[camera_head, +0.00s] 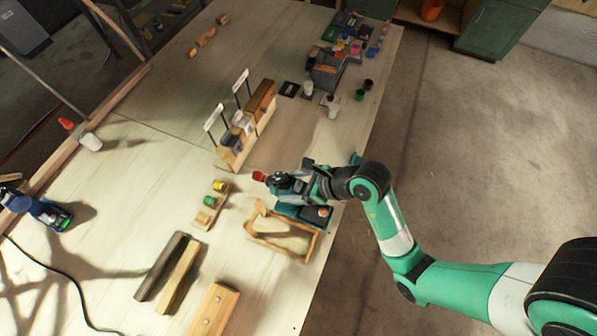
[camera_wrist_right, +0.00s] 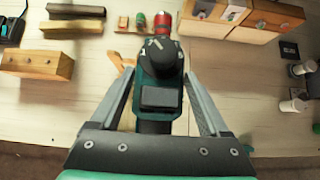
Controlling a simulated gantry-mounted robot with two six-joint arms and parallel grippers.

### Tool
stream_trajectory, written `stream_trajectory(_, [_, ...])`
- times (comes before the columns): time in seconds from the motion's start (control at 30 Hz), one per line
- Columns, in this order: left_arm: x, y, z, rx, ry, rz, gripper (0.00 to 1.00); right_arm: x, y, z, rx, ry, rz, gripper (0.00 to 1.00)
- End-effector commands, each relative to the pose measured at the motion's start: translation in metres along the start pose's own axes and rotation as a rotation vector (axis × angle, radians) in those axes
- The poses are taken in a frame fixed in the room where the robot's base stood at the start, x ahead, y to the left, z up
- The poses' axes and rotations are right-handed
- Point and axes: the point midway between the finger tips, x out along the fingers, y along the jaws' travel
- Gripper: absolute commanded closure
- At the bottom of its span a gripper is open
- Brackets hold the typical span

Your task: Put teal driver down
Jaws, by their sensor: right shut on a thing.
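The teal driver (camera_head: 283,184) has a dark body and a red nose that points left in the head view. My right gripper (camera_head: 311,183) is shut on it from the right, near the table's right edge. In the right wrist view the driver (camera_wrist_right: 160,72) sits between the two fingers, its red nose pointing up the picture. The fingers hide part of its grip. I cannot tell whether the driver touches the table. My left gripper is not in view.
A wooden tray (camera_head: 252,231) lies just below the driver. A small block with coloured pieces (camera_head: 208,211) is to its left. A wooden rack (camera_head: 228,157) stands above left. Wooden bars (camera_head: 178,276) lie lower left. The left middle of the table is mostly clear.

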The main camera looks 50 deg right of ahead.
Motion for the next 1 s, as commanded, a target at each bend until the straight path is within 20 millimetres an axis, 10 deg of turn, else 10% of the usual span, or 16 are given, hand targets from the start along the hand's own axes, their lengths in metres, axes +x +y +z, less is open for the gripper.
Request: stream_trajectory(1.0, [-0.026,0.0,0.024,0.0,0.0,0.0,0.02,0.119,-0.109,-0.004,-0.002,-0.007,-0.002,1.0])
